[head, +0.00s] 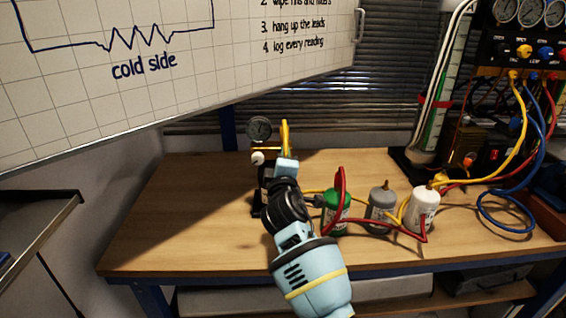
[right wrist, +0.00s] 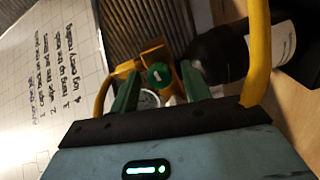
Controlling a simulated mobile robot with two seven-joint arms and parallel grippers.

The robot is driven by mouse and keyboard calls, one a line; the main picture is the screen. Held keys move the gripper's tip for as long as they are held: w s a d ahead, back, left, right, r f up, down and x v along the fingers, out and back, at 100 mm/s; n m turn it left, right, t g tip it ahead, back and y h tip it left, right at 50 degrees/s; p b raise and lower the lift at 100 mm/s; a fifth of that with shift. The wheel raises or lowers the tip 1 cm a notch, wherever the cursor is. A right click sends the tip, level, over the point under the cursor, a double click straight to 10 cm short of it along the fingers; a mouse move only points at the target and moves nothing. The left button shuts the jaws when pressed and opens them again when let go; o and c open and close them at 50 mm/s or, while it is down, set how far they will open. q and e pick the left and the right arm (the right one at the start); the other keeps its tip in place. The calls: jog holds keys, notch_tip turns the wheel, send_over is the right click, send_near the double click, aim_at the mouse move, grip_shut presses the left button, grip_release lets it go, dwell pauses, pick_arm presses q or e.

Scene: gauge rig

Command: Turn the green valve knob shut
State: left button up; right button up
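The green valve knob (right wrist: 158,75) shows in the right wrist view, on a yellow fitting (right wrist: 150,54). My right gripper (right wrist: 160,72) has its two green fingertips apart, one on each side of the knob. Gaps show between the knob and both fingers; I cannot tell how far the knob lies beyond the tips. In the head view my right arm reaches up over the bench to the gauge rig (head: 260,131), and it hides the green knob there. A pale knob (head: 257,158) shows on the rig's left. My left gripper is not in view.
A black cylinder (right wrist: 215,55) stands close beside the right finger in the wrist view. Green (head: 336,216), grey (head: 380,207) and white (head: 422,211) bottles with red and yellow hoses stand right of my arm. The workbench (head: 180,225) is clear at left. A whiteboard (head: 200,85) overhangs it.

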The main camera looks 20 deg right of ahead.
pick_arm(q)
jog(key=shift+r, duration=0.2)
pick_arm(e)
jog(key=v, duration=0.7)
jog(key=shift+s, duration=0.35)
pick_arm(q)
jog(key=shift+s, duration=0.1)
pick_arm(e)
jog(key=shift+a, duration=0.1)
